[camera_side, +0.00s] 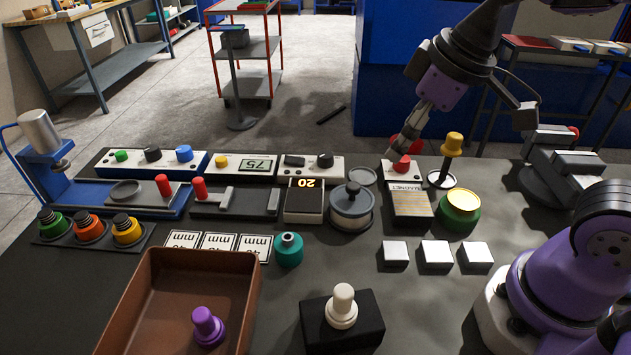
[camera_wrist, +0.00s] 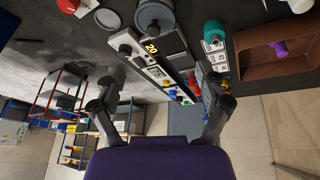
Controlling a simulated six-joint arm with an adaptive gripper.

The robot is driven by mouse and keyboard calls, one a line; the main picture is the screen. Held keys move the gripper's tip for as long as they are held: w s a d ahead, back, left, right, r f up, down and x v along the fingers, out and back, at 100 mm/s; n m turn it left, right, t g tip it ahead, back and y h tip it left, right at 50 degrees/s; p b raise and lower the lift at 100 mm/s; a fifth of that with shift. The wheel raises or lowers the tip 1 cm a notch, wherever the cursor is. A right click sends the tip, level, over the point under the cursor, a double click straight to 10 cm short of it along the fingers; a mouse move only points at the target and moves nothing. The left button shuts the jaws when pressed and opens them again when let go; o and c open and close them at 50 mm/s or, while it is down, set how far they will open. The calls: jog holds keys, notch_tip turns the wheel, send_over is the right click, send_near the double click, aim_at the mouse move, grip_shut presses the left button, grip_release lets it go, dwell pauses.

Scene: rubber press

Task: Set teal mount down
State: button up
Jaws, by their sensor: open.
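The teal mount (camera_side: 288,250) stands upright on the dark table, just beyond the back right corner of the brown tray (camera_side: 250,290). It also shows in the wrist view as a teal disc (camera_wrist: 214,29) near the tray (camera_wrist: 247,67). My gripper (camera_side: 470,115) is open and empty, raised over the back right of the table, well apart from the teal mount. In the wrist view my gripper's dark fingers are spread wide (camera_wrist: 160,105) with nothing between them.
A purple mount (camera_side: 207,326) stands in the tray. A white mount (camera_side: 342,305) stands on a black block (camera_side: 362,328). White number cards (camera_side: 217,243) lie left of the teal mount. Press, scale and control boxes line the back. Three pale blocks (camera_side: 436,254) lie at right.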

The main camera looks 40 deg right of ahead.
jog(key=s+d+m, duration=0.1)
jog(key=m, duration=0.1)
jog(key=s+d+f+m+t, duration=0.1)
jog(key=s, duration=0.1)
jog(key=shift+s+d+f+m+h, duration=0.2)
jog(key=shift+s+d+m+h, duration=0.1)
jog(key=shift+d+m, duration=0.1)
dwell(0.9)
